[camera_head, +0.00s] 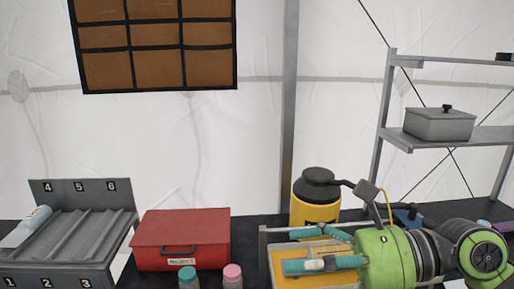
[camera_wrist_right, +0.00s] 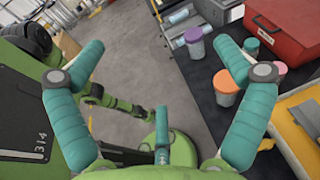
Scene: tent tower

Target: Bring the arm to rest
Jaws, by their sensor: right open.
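My right gripper (camera_head: 300,250) is at the lower right of the head view, at the end of my green arm, with its teal fingers spread. It is in front of the yellow and black canister (camera_head: 315,208) and over a yellow-topped tray or case (camera_head: 283,266). In the right wrist view the fingers of the right gripper (camera_wrist_right: 158,48) stand wide apart with nothing between them. Grey floor shows below the gap. My left gripper is not in view.
A red box (camera_head: 181,229) stands left of the gripper, behind jars with teal (camera_head: 187,273) and pink (camera_head: 232,271) lids. A numbered grey rack (camera_head: 84,186) holds a pale bottle (camera_head: 36,217). Metal shelving (camera_head: 487,136) rises at right. An orange-lidded jar (camera_wrist_right: 226,82) is near one finger.

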